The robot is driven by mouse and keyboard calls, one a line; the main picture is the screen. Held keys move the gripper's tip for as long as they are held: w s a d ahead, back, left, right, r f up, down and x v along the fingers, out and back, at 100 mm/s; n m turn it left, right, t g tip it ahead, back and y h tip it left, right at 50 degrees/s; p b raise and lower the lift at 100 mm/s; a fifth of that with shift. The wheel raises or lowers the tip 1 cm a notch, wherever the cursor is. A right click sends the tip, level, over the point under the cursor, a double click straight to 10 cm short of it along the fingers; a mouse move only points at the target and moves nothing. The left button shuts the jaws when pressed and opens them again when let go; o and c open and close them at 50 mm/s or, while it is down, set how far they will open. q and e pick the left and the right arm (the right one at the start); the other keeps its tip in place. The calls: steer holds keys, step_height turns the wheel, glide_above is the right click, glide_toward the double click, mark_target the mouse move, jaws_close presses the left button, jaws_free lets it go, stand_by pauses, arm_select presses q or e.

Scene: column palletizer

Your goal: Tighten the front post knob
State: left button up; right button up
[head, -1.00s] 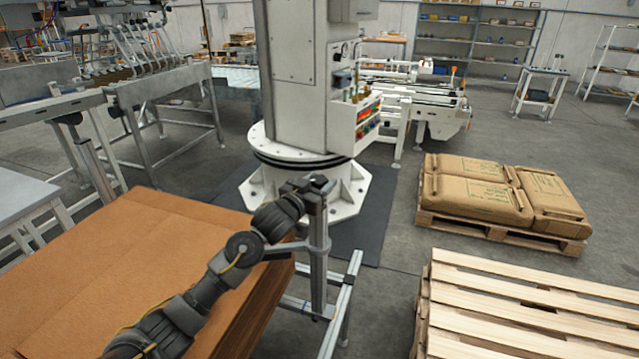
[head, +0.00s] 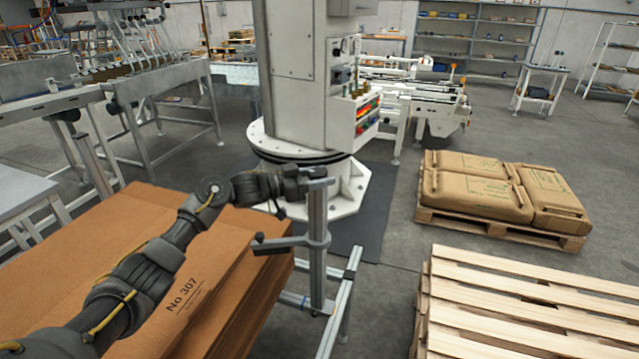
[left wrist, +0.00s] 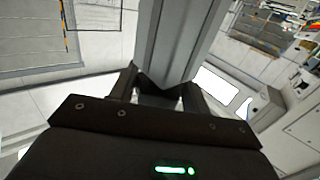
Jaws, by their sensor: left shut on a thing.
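An upright grey metal post (head: 318,220) stands at the right edge of the cardboard stack. A grey bracket (head: 290,242) is fixed partway up it, with a small dark knob (head: 258,238) at its left end. My left gripper (head: 312,178) is at the top of the post, above and to the right of the knob, apart from it. In the left wrist view its two fingers (left wrist: 160,92) lie on either side of the grey post (left wrist: 176,40) and are shut on it. The exact contact is partly hidden by the gripper body. My right gripper is not in view.
The cardboard stack (head: 130,225) lies under my left arm. A white machine column (head: 300,90) stands behind the post. A low metal frame (head: 345,300) is at the post's foot. An empty wooden pallet (head: 530,310) and a pallet of sacks (head: 500,190) are at the right.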

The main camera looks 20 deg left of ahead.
arm_select(q)
steer(key=shift+m+g+h+b, duration=0.6)
steer(key=shift+m+g+b, duration=0.1)
steer(key=shift+g+b, duration=0.15)
steer(key=o, duration=1)
steer(key=shift+c, duration=0.2)
steer(key=b+v, duration=0.2)
steer(key=v, duration=0.8)
steer(key=shift+s+a+b, duration=0.2)
steer(key=shift+a+b, duration=0.15)
steer(key=shift+r, duration=0.1)
